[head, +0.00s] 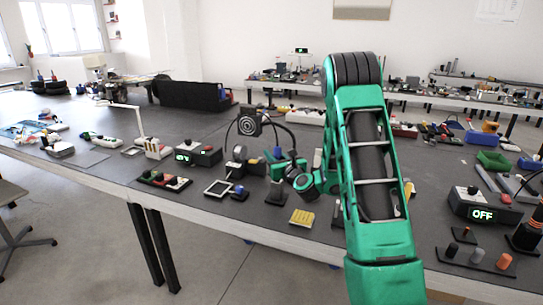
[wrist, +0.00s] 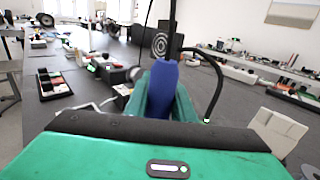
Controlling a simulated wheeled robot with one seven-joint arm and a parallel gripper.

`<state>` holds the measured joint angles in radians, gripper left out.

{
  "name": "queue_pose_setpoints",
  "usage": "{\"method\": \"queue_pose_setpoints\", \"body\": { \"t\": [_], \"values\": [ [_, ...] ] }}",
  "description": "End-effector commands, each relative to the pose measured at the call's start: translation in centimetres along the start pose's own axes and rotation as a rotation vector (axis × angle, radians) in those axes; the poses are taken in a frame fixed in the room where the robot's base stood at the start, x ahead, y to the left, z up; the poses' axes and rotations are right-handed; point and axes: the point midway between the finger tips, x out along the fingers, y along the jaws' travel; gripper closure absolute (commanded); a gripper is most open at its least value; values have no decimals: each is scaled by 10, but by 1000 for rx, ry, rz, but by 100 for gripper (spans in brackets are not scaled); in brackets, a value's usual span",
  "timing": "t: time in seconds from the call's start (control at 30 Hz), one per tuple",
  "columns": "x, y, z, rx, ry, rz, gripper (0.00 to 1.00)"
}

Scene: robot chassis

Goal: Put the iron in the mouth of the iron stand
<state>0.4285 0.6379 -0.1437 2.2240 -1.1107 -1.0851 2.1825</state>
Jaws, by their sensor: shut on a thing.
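The iron, with a blue handle, is in my gripper; the handle stands up between the green fingers in the wrist view (wrist: 166,88). In the head view my gripper (head: 280,160) is low over the near table, left of my arm, with a bit of blue (head: 277,152) between its fingers. It is shut on the iron. The iron's tip is hidden. A small grey rounded piece (head: 240,154) just left of the gripper looks like the iron stand, but I cannot make out its mouth. It seems apart from the iron.
A fume fan (head: 249,122) with ringed face stands close behind the gripper, a dark cable looping beside it. A box with a green display (head: 197,156) is farther left. A yellow block (head: 302,217) and a square frame (head: 218,188) lie near the table's front edge.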

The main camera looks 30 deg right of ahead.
Motion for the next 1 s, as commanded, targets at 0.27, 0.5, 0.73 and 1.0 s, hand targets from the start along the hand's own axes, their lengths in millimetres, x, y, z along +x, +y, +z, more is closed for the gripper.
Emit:
{"method": "queue_pose_setpoints", "body": {
  "t": [0.27, 0.5, 0.73, 1.0],
  "values": [
    [0, 0, -6, 1, 0, -1, 97],
    [0, -1, -11, 2, -1, -1, 97],
    [0, -1, -16, 2, -1, -2, 97],
    [0, -1, -17, 1, -1, -2, 56]
  ]
}}
